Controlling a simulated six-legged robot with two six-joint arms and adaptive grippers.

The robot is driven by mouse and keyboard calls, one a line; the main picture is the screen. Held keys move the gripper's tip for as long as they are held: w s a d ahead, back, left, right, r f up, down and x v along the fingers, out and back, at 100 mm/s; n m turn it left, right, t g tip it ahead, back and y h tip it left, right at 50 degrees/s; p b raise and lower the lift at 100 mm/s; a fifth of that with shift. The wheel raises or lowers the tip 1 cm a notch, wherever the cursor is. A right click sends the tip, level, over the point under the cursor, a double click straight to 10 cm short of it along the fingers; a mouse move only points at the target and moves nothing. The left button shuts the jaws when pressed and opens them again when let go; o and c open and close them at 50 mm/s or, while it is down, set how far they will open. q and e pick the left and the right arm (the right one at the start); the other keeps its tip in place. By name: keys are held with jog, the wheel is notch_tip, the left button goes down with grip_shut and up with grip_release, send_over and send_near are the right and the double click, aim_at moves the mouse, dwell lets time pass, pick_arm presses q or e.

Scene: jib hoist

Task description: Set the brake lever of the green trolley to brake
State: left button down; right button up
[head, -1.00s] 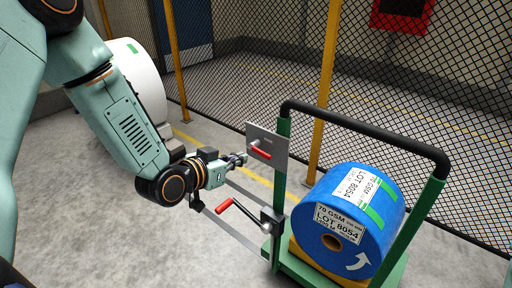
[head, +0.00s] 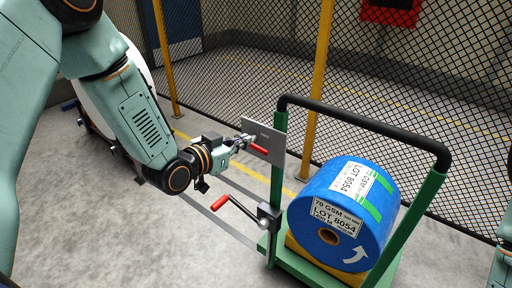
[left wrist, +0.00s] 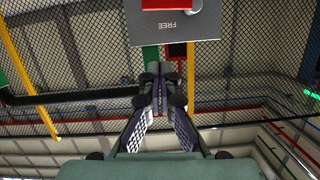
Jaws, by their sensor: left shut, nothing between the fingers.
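The green trolley (head: 274,180) stands at the centre right with a blue roll (head: 343,206) on its bed. A grey plate (head: 269,136) on its left post carries the brake lever with a red grip (head: 259,149). In the left wrist view the plate (left wrist: 150,33) reads FREE upside down, and the red grip (left wrist: 166,4) is cut off by the top edge. My left gripper (head: 243,141) is shut and empty, its tips close to the plate's left side; contact cannot be told. Its shut fingertips (left wrist: 160,76) also show in the left wrist view. My right gripper is not in view.
A crank with a red handle (head: 220,203) sticks out left of the trolley's post, below my left gripper. A black mesh fence (head: 420,100) with yellow posts stands behind. A white roll (head: 98,101) is partly hidden behind my left arm. The floor at lower left is clear.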

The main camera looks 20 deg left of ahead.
pick_arm(q)
jog(key=w+f, duration=0.1)
jog(key=w, duration=0.1)
jog(key=w+d+f+b, duration=0.1)
jog(key=w+f, duration=0.1)
jog(key=w+d+f, duration=0.1)
jog(key=w+f, duration=0.1)
jog(key=shift+w, duration=0.2)
jog(key=shift+a+f, duration=0.2)
jog(key=shift+f, duration=0.1)
jog(key=shift+d, duration=0.1)
jog(key=shift+d, duration=0.1)
jog(key=shift+f+m+b, duration=0.2)
jog(key=shift+m+b, duration=0.1)
